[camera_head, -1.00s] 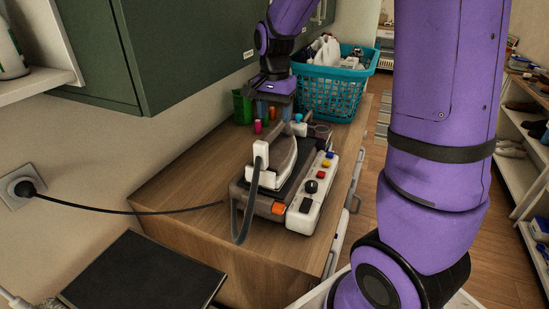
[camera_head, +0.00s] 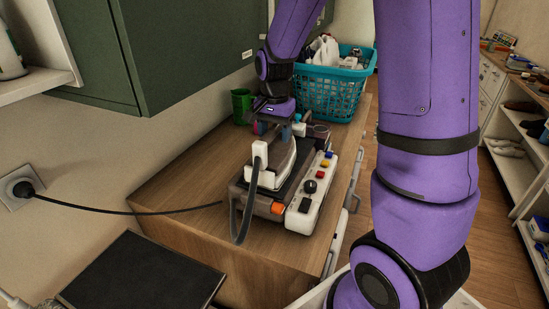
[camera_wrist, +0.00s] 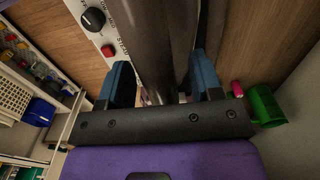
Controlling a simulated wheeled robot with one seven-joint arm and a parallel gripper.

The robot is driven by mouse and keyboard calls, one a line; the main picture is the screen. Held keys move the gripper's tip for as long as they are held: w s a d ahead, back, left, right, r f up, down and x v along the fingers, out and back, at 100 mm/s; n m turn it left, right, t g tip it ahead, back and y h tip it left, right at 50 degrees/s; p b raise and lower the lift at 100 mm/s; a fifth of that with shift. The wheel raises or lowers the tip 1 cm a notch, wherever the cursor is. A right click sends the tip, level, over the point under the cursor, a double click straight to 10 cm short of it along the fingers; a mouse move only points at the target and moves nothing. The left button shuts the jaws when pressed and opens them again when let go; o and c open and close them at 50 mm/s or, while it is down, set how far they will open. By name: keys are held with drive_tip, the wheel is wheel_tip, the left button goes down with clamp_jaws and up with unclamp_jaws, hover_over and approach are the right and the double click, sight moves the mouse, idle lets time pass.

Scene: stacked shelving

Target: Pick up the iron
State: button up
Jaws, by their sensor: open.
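The iron (camera_head: 283,166) is white with a dark grey handle. It rests on the dark steam station (camera_head: 267,207) with a white control panel (camera_head: 312,196) on the wooden counter. My gripper (camera_head: 274,129) is open and points down, just behind and above the iron's far end. In the wrist view, my gripper (camera_wrist: 162,82) has its two blue fingers on either side of a dark grey shape, with a gap visible. I cannot tell which part of the iron or station that shape is. The iron's far end is partly hidden by the gripper in the head view.
A teal basket (camera_head: 330,97) of bottles and a green cup (camera_head: 242,105) stand behind the gripper. A green cabinet (camera_head: 190,50) hangs at the left above the counter. A black cable (camera_head: 130,210) runs to the wall socket. The counter's left part (camera_head: 185,190) is clear.

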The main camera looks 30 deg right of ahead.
drive_tip(key=shift+f, duration=0.25)
idle(0.3)
clamp_jaws()
idle(1.3)
